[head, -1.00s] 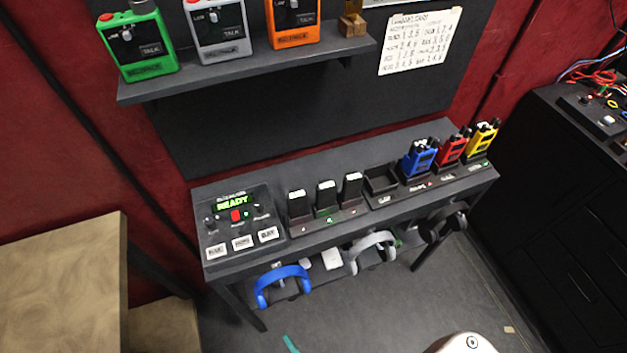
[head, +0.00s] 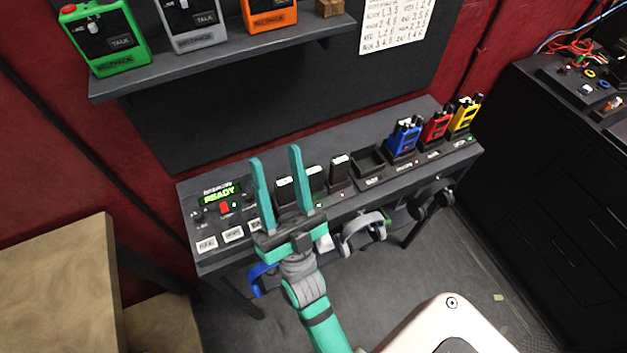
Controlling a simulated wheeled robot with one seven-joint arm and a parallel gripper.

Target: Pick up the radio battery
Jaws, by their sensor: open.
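Three dark radio batteries with white tops stand in a charger row on the dark bench. The left battery (head: 286,188) shows between my gripper's fingers in the picture and is partly hidden. The middle battery (head: 316,178) is just right of the right finger, and the right battery (head: 339,174) is in full view. My teal gripper (head: 274,160) is open and empty, its fingers pointing up the picture over the charger row. I cannot tell its height above the bench, and no contact shows.
A control box with a READY display (head: 219,195) sits left of the batteries. Blue (head: 403,138), red (head: 435,128) and yellow (head: 463,116) radios stand in docks to the right, beside an empty dock (head: 368,163). A shelf (head: 220,55) with larger radios overhangs behind. Headphones (head: 362,232) hang below the bench front.

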